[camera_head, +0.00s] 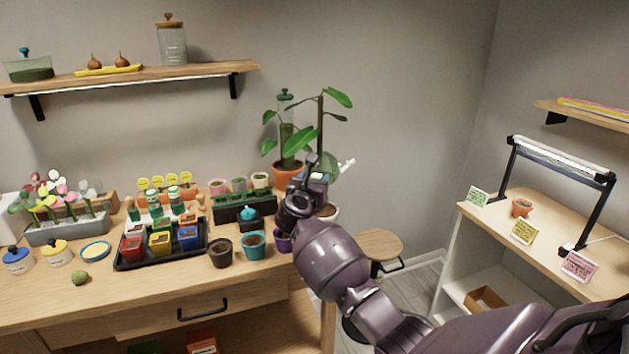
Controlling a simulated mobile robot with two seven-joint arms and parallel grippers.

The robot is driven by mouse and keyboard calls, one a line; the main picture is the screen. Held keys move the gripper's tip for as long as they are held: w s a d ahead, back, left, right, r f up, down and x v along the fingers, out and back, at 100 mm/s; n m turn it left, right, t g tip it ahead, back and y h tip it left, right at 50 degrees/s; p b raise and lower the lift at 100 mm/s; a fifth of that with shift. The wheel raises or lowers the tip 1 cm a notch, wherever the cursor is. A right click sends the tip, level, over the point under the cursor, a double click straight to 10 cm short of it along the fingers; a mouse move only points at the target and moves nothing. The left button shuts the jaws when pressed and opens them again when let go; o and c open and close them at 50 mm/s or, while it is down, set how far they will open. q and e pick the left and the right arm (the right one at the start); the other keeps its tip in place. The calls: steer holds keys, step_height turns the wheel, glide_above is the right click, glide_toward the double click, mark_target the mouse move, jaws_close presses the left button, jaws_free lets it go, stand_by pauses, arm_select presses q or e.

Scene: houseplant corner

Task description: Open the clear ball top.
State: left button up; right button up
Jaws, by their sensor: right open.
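I cannot make out for certain which thing is the clear ball top. A clear jar (173,46) with a wooden lid and ball knob stands on the upper left shelf. A tall clear container (285,110) with a green knobbed top stands by the leafy plant, partly hidden by leaves. My right gripper (328,166) is open at the right end of the table, in front of the plant's terracotta pot (283,172). It looks empty and is well away from the shelf jar. My left gripper is not in view.
The wooden table (150,290) holds a black tray (118,262) of coloured pots, loose pots and a flower planter (68,232). A round stool (378,243) stands right of it. A lamp (560,158) and cards stand on the right cabinet. The table's front strip is mostly clear.

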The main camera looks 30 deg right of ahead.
steer(key=shift+d, duration=0.1)
jaws_close()
stand_by(0.3)
steer(key=shift+w+r, duration=0.1)
steer(key=shift+w, duration=0.05)
